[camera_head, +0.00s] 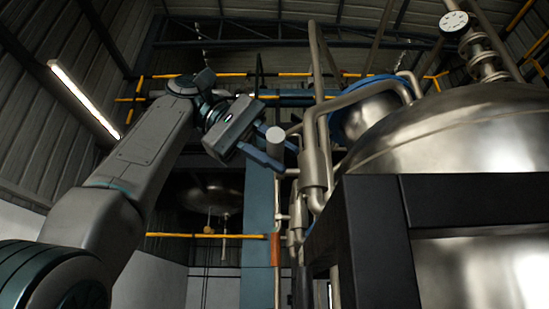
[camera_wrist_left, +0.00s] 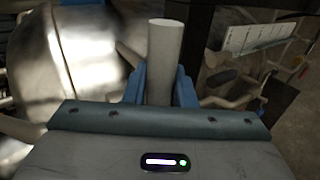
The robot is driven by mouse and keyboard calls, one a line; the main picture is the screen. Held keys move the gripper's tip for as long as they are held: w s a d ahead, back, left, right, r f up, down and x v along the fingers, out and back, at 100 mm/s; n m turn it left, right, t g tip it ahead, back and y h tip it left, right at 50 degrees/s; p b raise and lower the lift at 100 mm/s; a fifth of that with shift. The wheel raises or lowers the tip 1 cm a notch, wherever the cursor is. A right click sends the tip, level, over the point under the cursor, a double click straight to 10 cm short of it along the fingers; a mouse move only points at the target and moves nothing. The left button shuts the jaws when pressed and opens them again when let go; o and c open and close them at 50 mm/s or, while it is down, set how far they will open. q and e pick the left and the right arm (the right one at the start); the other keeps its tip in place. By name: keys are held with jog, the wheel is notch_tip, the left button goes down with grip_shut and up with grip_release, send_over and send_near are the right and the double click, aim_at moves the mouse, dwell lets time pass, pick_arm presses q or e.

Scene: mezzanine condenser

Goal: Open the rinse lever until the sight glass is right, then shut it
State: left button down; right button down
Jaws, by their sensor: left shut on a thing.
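My left gripper (camera_head: 272,146) is raised in the middle of the head view, next to the pipework. Its blue fingers are shut on a pale grey cylindrical handle (camera_head: 275,136), which looks like the rinse lever. In the left wrist view the handle (camera_wrist_left: 165,55) stands up between the two blue fingers (camera_wrist_left: 160,88). The lever's joint to the pipe is hard to make out. I cannot pick out the sight glass in either view. My right gripper is in neither view.
A large shiny metal vessel (camera_head: 455,135) fills the right side, behind a black frame (camera_head: 375,225). Vertical pipes (camera_head: 313,160) stand just right of my left gripper. A round dial gauge (camera_head: 453,21) sits at the top right. Yellow rails (camera_head: 205,235) run behind.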

pick_arm(q)
jog(key=shift+r, duration=0.3)
jog(key=c, duration=1.2)
grip_release()
jog(key=shift+c, duration=0.2)
jog(key=shift+f, duration=0.1)
jog(key=shift+w, duration=0.1)
